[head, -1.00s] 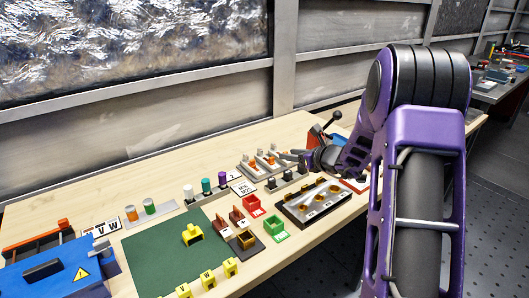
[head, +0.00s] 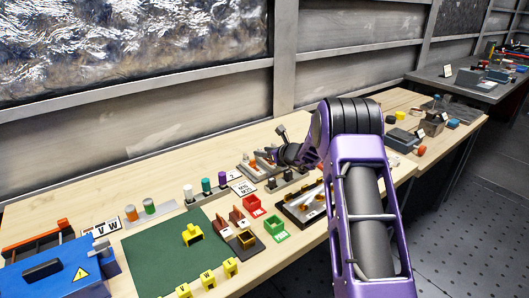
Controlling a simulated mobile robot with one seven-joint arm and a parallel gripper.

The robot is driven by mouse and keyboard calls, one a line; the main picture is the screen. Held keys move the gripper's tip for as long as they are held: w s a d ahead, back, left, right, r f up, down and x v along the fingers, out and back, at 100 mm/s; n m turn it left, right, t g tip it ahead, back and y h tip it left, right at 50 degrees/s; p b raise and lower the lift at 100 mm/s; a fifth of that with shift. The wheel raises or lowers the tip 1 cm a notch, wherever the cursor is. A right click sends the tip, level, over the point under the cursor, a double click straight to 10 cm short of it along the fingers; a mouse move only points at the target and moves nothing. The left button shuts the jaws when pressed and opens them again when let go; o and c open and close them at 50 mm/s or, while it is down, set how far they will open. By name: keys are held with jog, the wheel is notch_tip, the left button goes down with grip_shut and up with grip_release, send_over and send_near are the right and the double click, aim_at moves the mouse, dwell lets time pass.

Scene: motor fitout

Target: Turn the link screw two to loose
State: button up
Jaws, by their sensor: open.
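The dark metal tray (head: 292,213) with several round brass pieces on top lies right of centre on the bench; my arm hides its right part. I cannot tell which of these pieces, if any, is link screw two. My gripper (head: 276,146) is open and points left above the back of the bench, beyond the tray. It is over or beside a grey block (head: 246,168) with orange parts, and partly hides it. I cannot tell whether it touches anything. The fingertips are small and dark in this view.
A red bin (head: 253,206) and a green bin (head: 276,229) stand left of the tray. White, teal and purple cylinders (head: 206,187) stand behind the green mat (head: 165,250). A blue box (head: 60,270) is at front left. Bare wood lies along the back.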

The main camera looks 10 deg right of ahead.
grip_shut()
jog(key=shift+d+r+p, duration=0.1)
jog(key=shift+p, duration=0.25)
jog(key=shift+w+d+n+g+y+p, duration=0.1)
jog(key=shift+n+g+y+p, duration=0.2)
jog(key=shift+n+y+p, duration=0.2)
jog(key=shift+w+d+n+g+y+p, duration=0.1)
jog(key=shift+n+g+y+p, duration=0.2)
jog(key=shift+n+y+p, duration=0.25)
jog(key=shift+w+d+n+g+y, duration=0.1)
jog(key=shift+d+n+g+y, duration=0.05)
jog(key=shift+n+g+y, duration=0.75)
jog(key=shift+w+d+f+n+g+y+b, duration=0.1)
jog(key=shift+f+n+g+y+b, duration=0.1)
jog(key=shift+n+g+y+b, duration=0.55)
jog(key=shift+w+n+g+b, duration=0.1)
jog(key=shift+n+g+b, duration=0.15)
jog(key=shift+n+b, duration=0.25)
jog(key=shift+w+r+n+g+y+b, duration=0.15)
jog(key=shift+n+g+y+b, duration=0.4)
jog(key=shift+b, duration=0.5)
